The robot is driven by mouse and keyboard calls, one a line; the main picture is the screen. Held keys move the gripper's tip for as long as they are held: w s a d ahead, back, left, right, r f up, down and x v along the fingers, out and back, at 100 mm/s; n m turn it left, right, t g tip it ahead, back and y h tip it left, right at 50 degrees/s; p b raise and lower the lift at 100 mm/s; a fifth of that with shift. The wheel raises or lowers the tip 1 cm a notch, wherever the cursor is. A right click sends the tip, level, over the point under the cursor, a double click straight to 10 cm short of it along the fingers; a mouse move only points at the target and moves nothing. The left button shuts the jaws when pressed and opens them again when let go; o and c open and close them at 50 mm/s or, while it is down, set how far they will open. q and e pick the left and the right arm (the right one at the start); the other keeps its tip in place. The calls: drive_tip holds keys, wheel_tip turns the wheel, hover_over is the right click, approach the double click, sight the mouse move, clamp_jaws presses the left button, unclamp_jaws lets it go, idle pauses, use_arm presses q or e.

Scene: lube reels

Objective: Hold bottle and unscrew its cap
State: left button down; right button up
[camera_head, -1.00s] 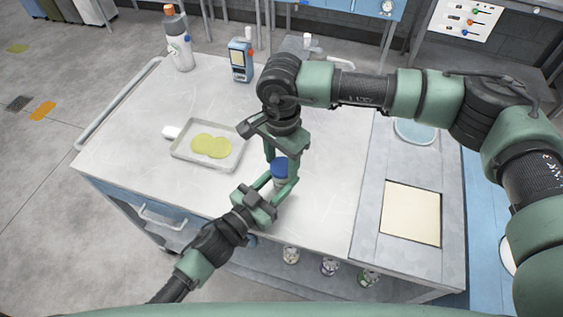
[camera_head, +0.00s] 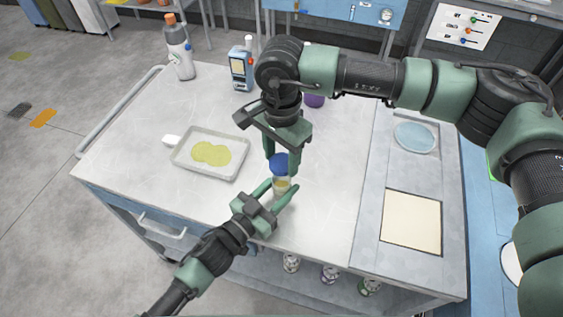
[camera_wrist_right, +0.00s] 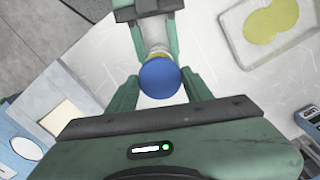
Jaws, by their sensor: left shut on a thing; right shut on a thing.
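The small clear bottle (camera_head: 282,186) with yellowish contents stands near the front middle of the table, its blue cap (camera_head: 279,162) on top. My left gripper (camera_head: 281,191) comes in from the front left and is shut on the bottle's body. My right gripper (camera_head: 281,163) reaches down from above and is shut on the cap. In the right wrist view, the blue cap (camera_wrist_right: 160,77) lies between my right fingers, hiding most of the bottle (camera_wrist_right: 157,48) beyond it. Whether there is a gap between cap and bottle cannot be told.
A white tray (camera_head: 178,154) with yellow-green discs lies left of the bottle. A grey bottle with orange cap (camera_head: 178,50) and a blue meter (camera_head: 241,68) stand farther back. A purple item (camera_head: 314,100) is partly behind my right arm. The table between tray and front edge is clear.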

use_arm(q)
drive_tip(key=c, duration=0.7)
unclamp_jaws()
